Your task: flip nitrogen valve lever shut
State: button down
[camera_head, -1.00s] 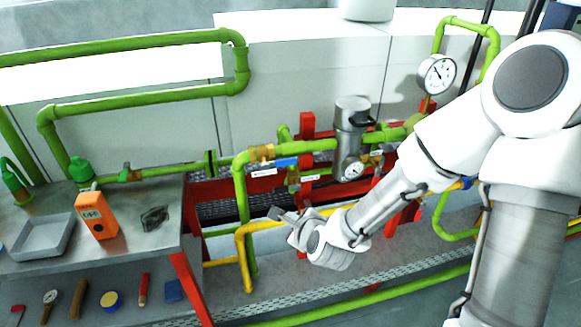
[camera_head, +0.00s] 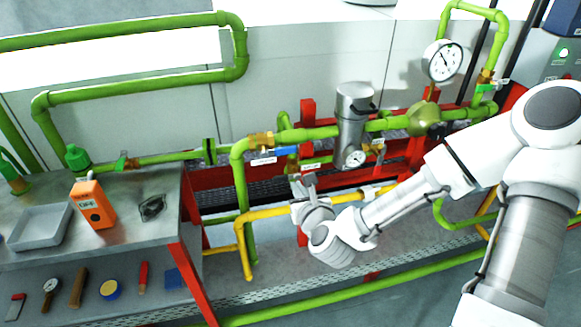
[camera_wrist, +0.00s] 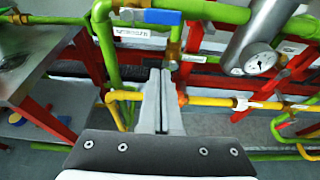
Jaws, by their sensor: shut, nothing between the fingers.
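A blue valve lever (camera_head: 286,151) sits just under the horizontal green pipe, over a small brass valve (camera_head: 292,165). In the wrist view the blue lever (camera_wrist: 162,16) lies near the top edge, roughly along the pipe, with the brass valve below its right end. A white label (camera_wrist: 131,32) hangs left of the valve; its small print seems to read nitrogen. My gripper (camera_head: 304,180) is shut and empty, just below the valve in the head view. In the wrist view its fingertips (camera_wrist: 160,72) point up toward the valve, apart from the lever.
A yellow pipe (camera_head: 265,213) runs close behind and beside my gripper. A steel cylinder (camera_head: 353,115) with a small gauge (camera_head: 354,157) stands right of the lever. Red frame posts (camera_head: 308,112) surround the pipes. A metal bench (camera_head: 150,178) stands at left.

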aim_at(278, 152)
jog(key=w+a, duration=0.2)
jog(key=w, duration=0.7)
jog(key=shift+a+r, duration=0.3)
jog(key=shift+r, duration=0.05)
